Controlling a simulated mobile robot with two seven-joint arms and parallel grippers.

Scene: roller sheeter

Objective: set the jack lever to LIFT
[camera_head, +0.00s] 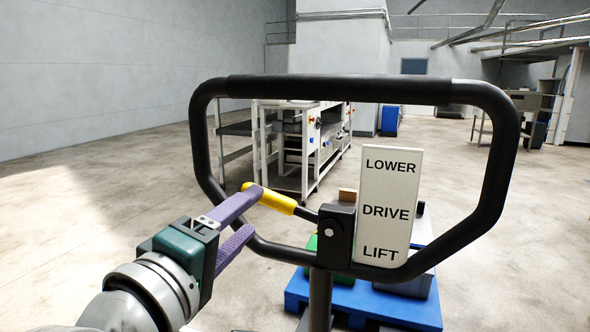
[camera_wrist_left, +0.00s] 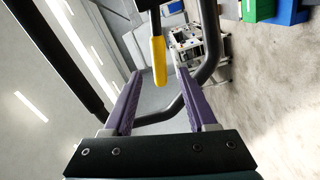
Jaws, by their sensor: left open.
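The jack lever has a yellow grip (camera_head: 270,198) on a short black rod that comes out to the left of a black pivot block (camera_head: 336,235). The lever points left and slightly up. A white label plate (camera_head: 388,207) right of the block reads LOWER at top, DRIVE in the middle and LIFT at the bottom. My left gripper (camera_head: 255,210) has purple fingers and is open at the grip's outer end. In the left wrist view the yellow grip (camera_wrist_left: 159,62) shows between the fingertips (camera_wrist_left: 159,74), with gaps on both sides. My right gripper is out of view.
A black loop handle (camera_head: 350,90) surrounds the lever and label; its lower bar (camera_head: 270,250) runs close to my left fingers. Below is a blue pallet (camera_head: 365,300) with boxes. A white machine (camera_head: 300,140) stands behind. The floor at left is clear.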

